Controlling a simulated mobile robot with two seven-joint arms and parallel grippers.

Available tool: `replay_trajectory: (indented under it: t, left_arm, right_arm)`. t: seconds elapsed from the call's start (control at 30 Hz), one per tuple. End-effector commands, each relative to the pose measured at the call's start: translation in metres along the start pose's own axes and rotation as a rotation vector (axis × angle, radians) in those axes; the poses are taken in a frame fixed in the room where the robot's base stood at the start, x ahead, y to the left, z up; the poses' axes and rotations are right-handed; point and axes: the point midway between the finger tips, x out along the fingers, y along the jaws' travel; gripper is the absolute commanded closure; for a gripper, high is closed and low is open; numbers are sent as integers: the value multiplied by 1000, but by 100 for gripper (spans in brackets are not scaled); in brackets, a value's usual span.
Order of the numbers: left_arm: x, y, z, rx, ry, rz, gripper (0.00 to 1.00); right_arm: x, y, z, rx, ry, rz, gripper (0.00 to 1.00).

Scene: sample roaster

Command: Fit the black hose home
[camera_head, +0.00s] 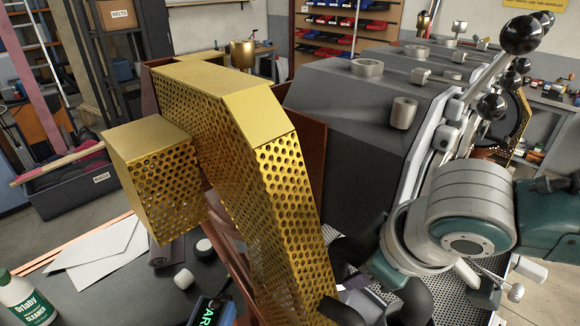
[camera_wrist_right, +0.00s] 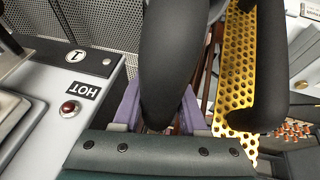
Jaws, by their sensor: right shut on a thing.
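The black hose (camera_head: 408,302) shows low in the head view, between the gold guard and the roaster, partly behind my right arm. My right gripper (camera_head: 355,284) is there too, mostly covered. In the right wrist view the thick black hose (camera_wrist_right: 172,65) comes down from the top between the purple fingers of my right gripper (camera_wrist_right: 160,115), which are shut on it. A second black length (camera_wrist_right: 268,70) curves on the right, in front of the gold guard; whether it is the same hose I cannot tell. The fitting for the hose cannot be made out. My left gripper is not in view.
The gold perforated guard (camera_head: 225,115) stands close left of my right gripper. The dark roaster body (camera_head: 350,115) is behind. A panel (camera_wrist_right: 75,75) marked HOT with a red button (camera_wrist_right: 69,107) is left in the wrist view. A cleaner bottle (camera_head: 25,298) stands at the lower left.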

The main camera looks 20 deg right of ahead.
Motion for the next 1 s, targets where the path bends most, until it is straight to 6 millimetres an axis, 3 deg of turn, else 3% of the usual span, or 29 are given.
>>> replay_trajectory:
  t: [0.13, 0.17, 0.43, 0.77, 1.0]
  left_arm:
    - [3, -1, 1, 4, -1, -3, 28]
    - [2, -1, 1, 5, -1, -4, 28]
    - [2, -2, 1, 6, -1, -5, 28]
    - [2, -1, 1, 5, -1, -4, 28]
    - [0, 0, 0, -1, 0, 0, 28]
  right_arm:
    - [4, -1, 1, 1, 1, 0, 100]
    - [3, 0, 1, 0, 2, 0, 55]
    - [3, -1, 1, 0, 1, 0, 25]
    - [0, -1, 1, 0, 0, -1, 23]
    - [-31, -1, 1, -2, 3, -1, 23]
